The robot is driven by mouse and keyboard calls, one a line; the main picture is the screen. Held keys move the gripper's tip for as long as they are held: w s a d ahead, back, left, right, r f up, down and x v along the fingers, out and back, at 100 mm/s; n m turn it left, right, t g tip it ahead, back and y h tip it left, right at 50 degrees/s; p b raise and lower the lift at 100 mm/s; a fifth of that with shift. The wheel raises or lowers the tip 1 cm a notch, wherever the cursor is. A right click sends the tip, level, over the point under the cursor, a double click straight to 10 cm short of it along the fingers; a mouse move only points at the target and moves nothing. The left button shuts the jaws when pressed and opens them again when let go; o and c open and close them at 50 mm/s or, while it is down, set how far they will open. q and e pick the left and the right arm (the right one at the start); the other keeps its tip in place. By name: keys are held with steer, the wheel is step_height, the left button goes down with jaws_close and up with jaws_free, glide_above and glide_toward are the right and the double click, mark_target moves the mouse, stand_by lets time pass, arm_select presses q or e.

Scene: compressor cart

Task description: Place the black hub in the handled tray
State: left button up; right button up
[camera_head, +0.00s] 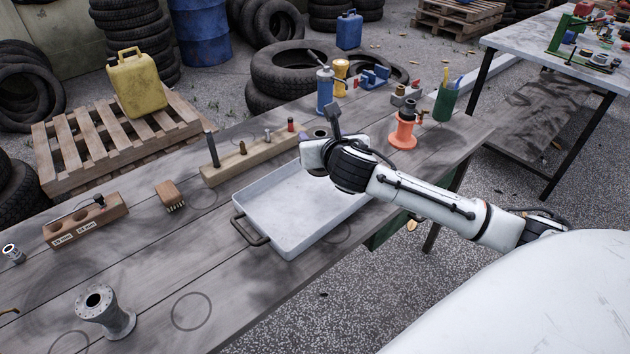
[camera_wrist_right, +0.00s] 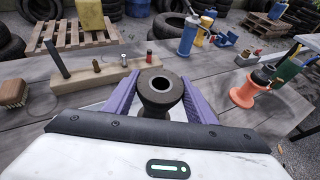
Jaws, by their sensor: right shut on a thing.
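The black hub (camera_wrist_right: 160,92), a dark spool shape with a round hole in its top, stands upright between the purple fingers of my right gripper (camera_wrist_right: 152,100) in the wrist view. The gripper is shut on it. In the head view my right gripper (camera_head: 318,146) is at the tray's back right corner, and its wrist hides most of the hub. The light grey handled tray (camera_head: 283,240) lies on the workbench and looks empty where visible. Its dark handle (camera_head: 248,230) is at the left end. The gap between hub and tray cannot be judged. My left gripper is not in view.
A wooden block with pegs (camera_head: 235,165) stands behind the tray. An orange spool (camera_head: 403,132), a green cup (camera_head: 445,103) and a blue bottle (camera_head: 325,92) are at the right. A grey flanged hub (camera_head: 106,312) stands front left.

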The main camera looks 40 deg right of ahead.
step_height(320, 180, down, 8)
steer(key=shift+a+r+b, duration=0.1)
steer(key=shift+r+b, duration=0.15)
steer(key=shift+b, duration=0.25)
steer(key=shift+f, duration=0.1)
steer(key=o, duration=1.4)
steer(key=shift+f, duration=0.1)
steer(key=p+v, duration=0.1)
steer(key=v, duration=1.1)
